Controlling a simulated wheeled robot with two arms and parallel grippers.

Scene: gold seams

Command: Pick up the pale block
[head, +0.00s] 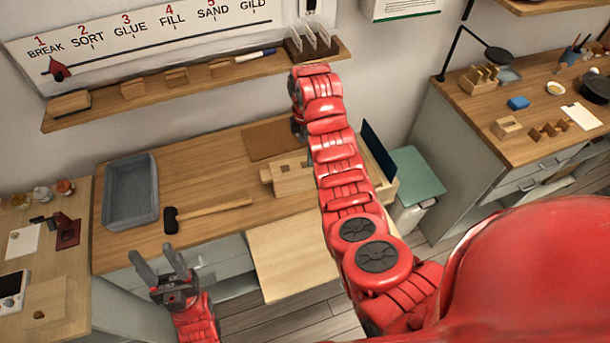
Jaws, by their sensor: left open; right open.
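A pale wooden block (292,182) with dark notches or holes lies on the wooden workbench (225,165), left of my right arm; the arm may hide part of it. I cannot be sure it is the pale block meant, as other wooden pieces are in view. My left gripper (160,264) is open and empty in front of the bench's near edge, well left of and nearer than the block. My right arm reaches up across the middle; its jaws are hidden behind the arm.
A mallet (208,208) and grey tray (130,190) lie left on the bench. A pale board (290,258) juts out in front. A wall shelf (200,86) carries several wooden pieces. A green-lidded bin (412,172) stands right of the bench.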

